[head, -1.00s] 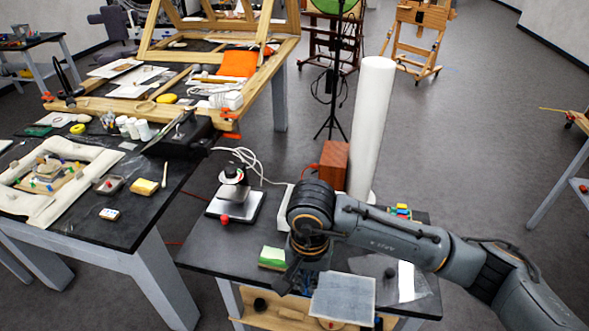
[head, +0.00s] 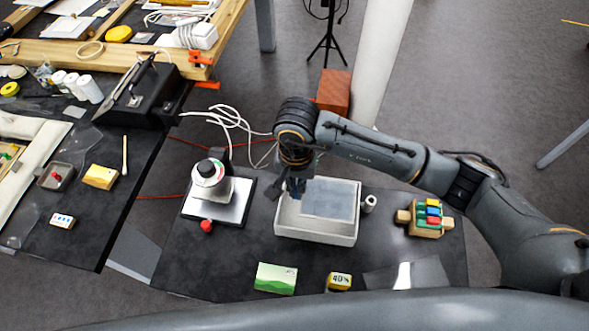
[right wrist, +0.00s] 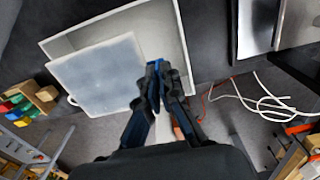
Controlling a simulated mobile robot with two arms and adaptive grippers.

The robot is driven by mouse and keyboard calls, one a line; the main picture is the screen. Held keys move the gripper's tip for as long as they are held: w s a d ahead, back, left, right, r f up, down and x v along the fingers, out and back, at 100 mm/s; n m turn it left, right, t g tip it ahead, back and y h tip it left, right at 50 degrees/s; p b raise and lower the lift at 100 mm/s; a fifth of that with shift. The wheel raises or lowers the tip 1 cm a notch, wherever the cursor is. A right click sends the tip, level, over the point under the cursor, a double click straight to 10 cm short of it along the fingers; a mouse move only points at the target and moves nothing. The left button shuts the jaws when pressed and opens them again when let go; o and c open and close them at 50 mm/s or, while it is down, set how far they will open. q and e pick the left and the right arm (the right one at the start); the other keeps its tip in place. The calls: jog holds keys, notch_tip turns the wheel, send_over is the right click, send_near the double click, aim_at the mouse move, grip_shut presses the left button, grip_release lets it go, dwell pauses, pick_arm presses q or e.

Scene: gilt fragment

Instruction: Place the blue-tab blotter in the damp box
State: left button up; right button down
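The blotter (head: 328,199) is a pale grey-blue flat sheet. Its blue tab (right wrist: 155,63) shows between my fingertips in the right wrist view. My right gripper (head: 296,189) appears shut on that tab, at the left edge of the sheet. The damp box (head: 312,235) is a white open tray on the dark table. The blotter lies flat over the right part of the box opening; it also shows in the right wrist view (right wrist: 100,75). I cannot tell whether it touches the box floor. My left gripper is not in view.
Left of the box stands a scale-like device (head: 215,190) with a red knob. A green-and-white pack (head: 276,278) and a yellow block (head: 339,281) lie in front. A wooden rack with coloured pieces (head: 426,219) is at the right. A small white cylinder (head: 369,203) stands beside the box.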

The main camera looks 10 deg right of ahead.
aim_at(296, 209)
jog(key=shift+f+b, duration=0.3)
jog(key=shift+f, duration=0.45)
notch_tip(296, 209, down, 4)
jog(key=shift+s+r+b, duration=0.1)
jog(key=shift+r+b, duration=0.05)
jog(key=shift+b, duration=0.65)
jog(key=shift+f, duration=0.65)
pick_arm(q)
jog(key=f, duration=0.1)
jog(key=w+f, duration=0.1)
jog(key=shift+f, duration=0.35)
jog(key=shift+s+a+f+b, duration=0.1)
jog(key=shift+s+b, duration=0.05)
jog(key=shift+b, duration=0.2)
pick_arm(e)
jog(key=shift+f, duration=0.15)
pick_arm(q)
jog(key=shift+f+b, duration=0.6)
pick_arm(e)
jog(key=shift+f, duration=0.5)
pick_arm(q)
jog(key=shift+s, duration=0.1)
pick_arm(e)
jog(key=c, duration=1.4)
grip_release()
jog(key=shift+c, duration=0.2)
